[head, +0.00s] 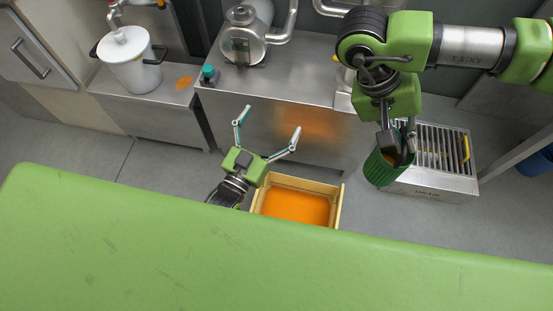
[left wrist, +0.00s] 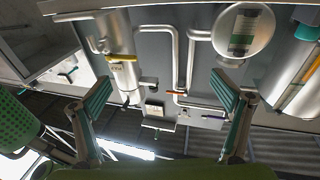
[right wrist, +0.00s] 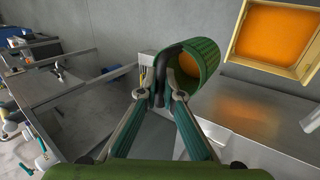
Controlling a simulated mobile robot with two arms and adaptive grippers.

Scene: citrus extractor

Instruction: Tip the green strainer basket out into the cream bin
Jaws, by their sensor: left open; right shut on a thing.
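The green strainer basket (head: 376,171) hangs from my right gripper (head: 402,138), to the right of the cream bin. I cannot tell exactly how far the basket is tilted. The cream bin (head: 258,199) stands low, partly behind the green foreground surface, with an orange inside; its rim also shows in the right wrist view (right wrist: 237,32). My left gripper (head: 268,123) is open and empty above and left of the bin.
A slatted metal unit (head: 443,160) with a yellow handle stands behind and right of the basket. Steel counters (head: 290,78) line the back, with a white lidded pot (head: 127,58) at left. A wide green surface (head: 250,265) fills the foreground. Open floor lies between bin and slatted unit.

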